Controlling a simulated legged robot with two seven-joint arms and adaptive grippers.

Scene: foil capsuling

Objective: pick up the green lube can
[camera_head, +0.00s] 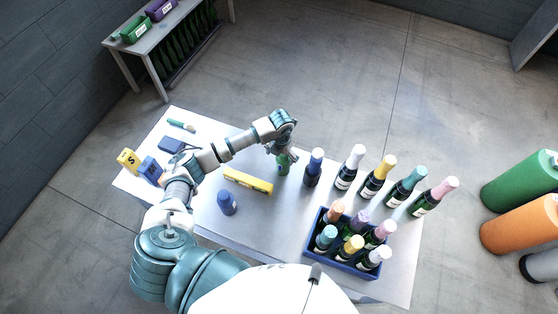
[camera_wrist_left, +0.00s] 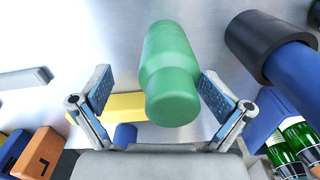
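In the left wrist view the green can (camera_wrist_left: 170,72) lies between the two open fingers, with a gap on each side. My left gripper (camera_head: 283,150) is at the can's top in the head view. In the left wrist view my left gripper (camera_wrist_left: 160,95) is open around the can, with blue pads facing it. My right gripper is not in view.
A yellow box (camera_head: 248,181) and a blue can (camera_head: 227,203) are left of the green can. Several capped bottles and a blue crate (camera_head: 343,264) of bottles stand further right.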

